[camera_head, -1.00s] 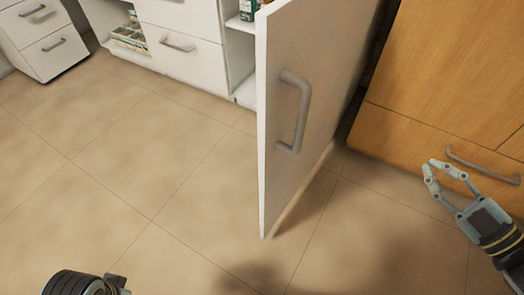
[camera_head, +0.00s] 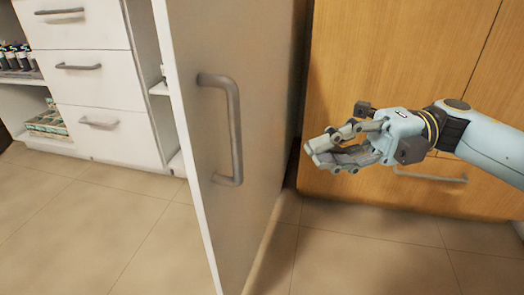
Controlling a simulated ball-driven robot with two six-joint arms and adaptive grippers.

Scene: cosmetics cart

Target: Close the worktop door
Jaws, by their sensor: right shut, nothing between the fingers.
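The worktop door (camera_head: 255,120) is a tall white-edged panel that stands open, swung out toward me from the white cabinet. Its grey bar handle (camera_head: 236,130) is on the face turned to the right. My right gripper (camera_head: 312,155) is shut and empty, to the right of the door and apart from it, in front of the wooden cabinet. Its fingers point left toward the door's face. My left gripper is out of view. The door hides part of the cabinet opening behind it.
A white drawer unit (camera_head: 88,85) stands behind the door at left, with boxes (camera_head: 48,124) and dark bottles (camera_head: 14,58) on its shelves. A wooden cabinet (camera_head: 395,60) with a low handle (camera_head: 430,178) stands close at right. The tiled floor (camera_head: 90,230) at left is clear.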

